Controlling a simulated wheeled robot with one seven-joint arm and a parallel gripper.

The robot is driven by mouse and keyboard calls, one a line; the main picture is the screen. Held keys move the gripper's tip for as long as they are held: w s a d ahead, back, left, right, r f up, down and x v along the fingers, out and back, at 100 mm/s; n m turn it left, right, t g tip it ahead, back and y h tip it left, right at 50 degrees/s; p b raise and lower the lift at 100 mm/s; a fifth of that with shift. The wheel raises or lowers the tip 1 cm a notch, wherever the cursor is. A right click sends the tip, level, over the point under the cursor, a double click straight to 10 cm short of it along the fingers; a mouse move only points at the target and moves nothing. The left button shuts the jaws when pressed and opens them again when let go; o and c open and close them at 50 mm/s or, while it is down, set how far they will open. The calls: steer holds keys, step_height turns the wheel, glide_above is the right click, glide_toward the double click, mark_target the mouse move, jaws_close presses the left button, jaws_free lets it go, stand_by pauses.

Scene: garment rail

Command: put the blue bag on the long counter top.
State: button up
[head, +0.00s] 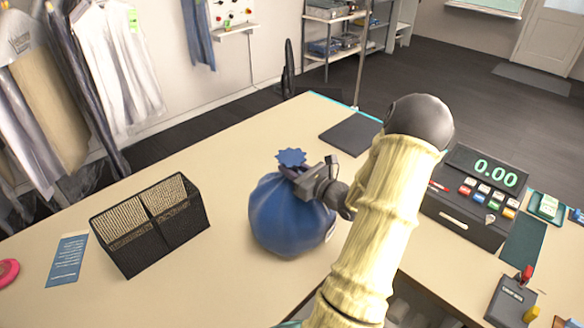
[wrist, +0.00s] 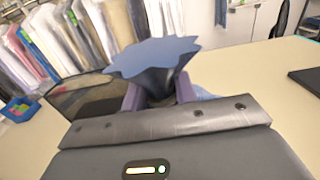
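The blue bag (head: 286,222) is round and full, with a gathered, jagged-edged neck, and appears at the middle of the long counter top (head: 230,262) in the head view. I cannot tell whether its underside touches the surface. My gripper (head: 303,180) is at the bag's neck, reaching in from the right. In the wrist view, the bag's flared top (wrist: 152,58) stands up between the two purple fingers of my gripper (wrist: 160,92), which are closed around the neck. Most of the bag's body is hidden in the wrist view.
A black mesh box (head: 150,228) with card files stands left of the bag. A blue leaflet (head: 67,260) lies further left. A dark flat pad (head: 350,134) lies behind the bag. A cash register (head: 475,195) stands at right. Bare counter lies between box and bag.

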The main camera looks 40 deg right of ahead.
steer(key=o, duration=0.4)
steer(key=shift+s+r, duration=0.1)
steer(key=s+d+b, duration=0.1)
steer(key=s+b, duration=0.2)
steer(key=s, duration=0.8)
steer(key=shift+s, duration=0.4)
